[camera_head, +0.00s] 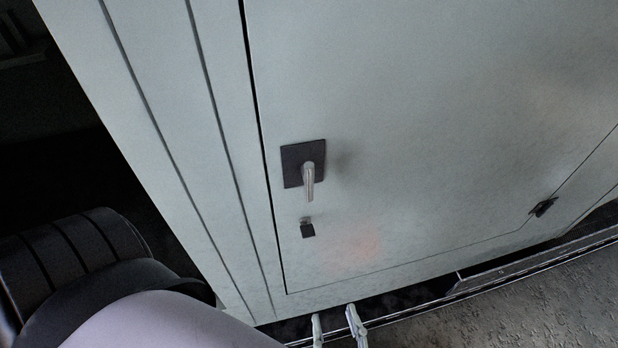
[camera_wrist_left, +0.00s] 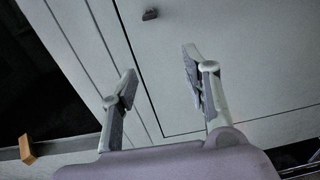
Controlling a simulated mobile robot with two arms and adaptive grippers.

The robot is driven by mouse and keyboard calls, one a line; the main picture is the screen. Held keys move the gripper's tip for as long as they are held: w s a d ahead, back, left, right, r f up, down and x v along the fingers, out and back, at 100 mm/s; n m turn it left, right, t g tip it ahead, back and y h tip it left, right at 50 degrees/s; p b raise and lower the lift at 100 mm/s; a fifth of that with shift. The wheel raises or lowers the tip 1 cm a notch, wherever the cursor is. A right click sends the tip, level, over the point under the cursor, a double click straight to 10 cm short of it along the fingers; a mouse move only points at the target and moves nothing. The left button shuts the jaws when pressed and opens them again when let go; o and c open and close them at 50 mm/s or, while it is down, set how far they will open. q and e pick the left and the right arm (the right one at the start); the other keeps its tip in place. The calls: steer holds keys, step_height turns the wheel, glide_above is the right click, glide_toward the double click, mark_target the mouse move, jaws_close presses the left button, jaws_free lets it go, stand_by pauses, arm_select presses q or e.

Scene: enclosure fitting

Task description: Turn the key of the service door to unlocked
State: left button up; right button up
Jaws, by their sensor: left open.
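The service door (camera_head: 430,120) is a pale grey-green panel and looks closed in its frame. A small dark key (camera_head: 307,228) sits on it below the lever handle (camera_head: 308,180) with its dark square plate. In the left wrist view a small dark piece, apparently the key (camera_wrist_left: 150,14), shows near the top edge, beyond my fingertips. My left gripper (camera_head: 336,325) is open and empty, below the key at the bottom of the head view. Its two spread fingers also show in the left wrist view (camera_wrist_left: 158,78), apart from the key. My right gripper is not in view.
A dark hinge (camera_head: 543,207) is at the door's lower right. A metal rail (camera_head: 500,277) runs along the cabinet's foot above a rough grey floor (camera_head: 500,320). A small orange-brown block (camera_wrist_left: 27,150) shows at the left wrist view's left. The door front around the key is clear.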

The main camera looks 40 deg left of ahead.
arm_select(q)
step_height(320, 180, up, 2)
steer(key=r, duration=0.1)
steer(key=y, duration=0.1)
glide_toward(309, 236)
steer(key=x, duration=0.9)
steer(key=shift+w+a, duration=0.25)
steer(key=shift+a, duration=0.05)
steer(key=shift+c, duration=0.3)
jaws_close()
